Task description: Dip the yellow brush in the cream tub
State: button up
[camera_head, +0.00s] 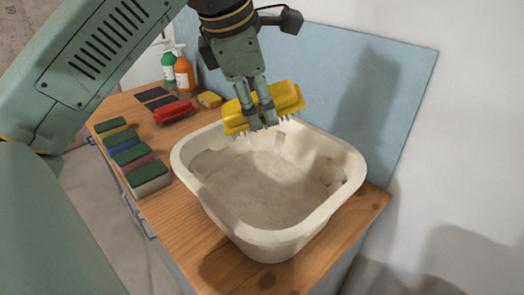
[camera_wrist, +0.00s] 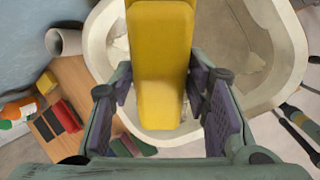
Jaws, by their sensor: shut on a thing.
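The yellow brush (camera_head: 285,97) is a long block with pale bristles pointing down. My gripper (camera_head: 262,118) is shut on its middle and holds it above the back left part of the cream tub (camera_head: 270,242). The bristle tips show at about the height of the tub's far rim; the exact gap is hard to tell. In the wrist view the brush (camera_wrist: 159,70) lies between the two finger pads, with the tub (camera_wrist: 285,45) below it. The tub is wide and open, with a greyish, mottled floor and no clear liquid surface.
Several sponges with green tops (camera_head: 130,154) line the left edge of the wooden counter (camera_head: 225,262). A red brush (camera_head: 173,110), a yellow sponge (camera_head: 209,99), dark pads (camera_head: 157,97), a green bottle (camera_head: 168,66) and an orange bottle (camera_head: 184,72) stand farther back. A blue panel (camera_head: 335,70) rises behind.

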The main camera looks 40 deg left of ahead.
dwell(0.3)
jog(key=shift+r, duration=2.05)
jog(key=shift+s, duration=0.1)
